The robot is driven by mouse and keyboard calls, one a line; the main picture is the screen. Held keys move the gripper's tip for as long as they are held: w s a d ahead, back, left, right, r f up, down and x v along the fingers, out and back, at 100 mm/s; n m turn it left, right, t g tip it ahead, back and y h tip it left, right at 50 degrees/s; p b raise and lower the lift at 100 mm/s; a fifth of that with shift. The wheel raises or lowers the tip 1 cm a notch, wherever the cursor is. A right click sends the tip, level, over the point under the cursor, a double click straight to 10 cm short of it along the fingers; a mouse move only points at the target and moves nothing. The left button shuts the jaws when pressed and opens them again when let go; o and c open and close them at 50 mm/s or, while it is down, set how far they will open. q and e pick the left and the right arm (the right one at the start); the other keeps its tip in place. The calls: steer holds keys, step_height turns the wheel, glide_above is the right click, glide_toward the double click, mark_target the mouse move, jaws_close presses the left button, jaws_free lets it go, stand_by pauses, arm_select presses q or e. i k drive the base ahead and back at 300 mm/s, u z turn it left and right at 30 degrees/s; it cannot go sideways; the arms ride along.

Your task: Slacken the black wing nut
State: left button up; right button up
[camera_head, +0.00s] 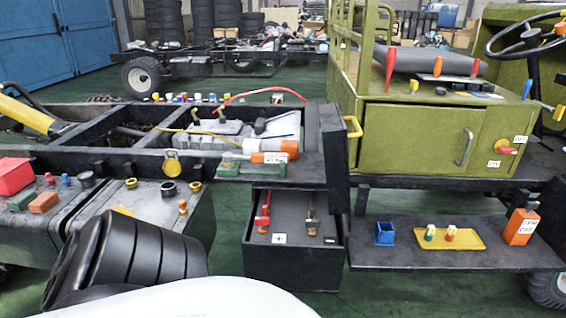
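In the head view, an open black box (290,266) below the frame holds a dark block with two upright fittings on top. The left fitting (263,218) is red. The right fitting (312,222) is dark, with a brownish-orange lower part. It may carry the black wing nut, but it is too small to tell its shape or how tight it is. A small white label with a dark mark lies in front of the red fitting, and a dark label near the right one. Neither of my grippers is in view.
A black frame edge (325,165) overhangs the box. To its right, a black shelf (450,258) carries a blue cup (384,233), a yellow tray (478,236) and an orange container (521,226). A green cabinet (415,135) stands above. Green floor shows below the shelf.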

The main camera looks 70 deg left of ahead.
mark_target(310, 224)
steer(key=u, duration=1.8)
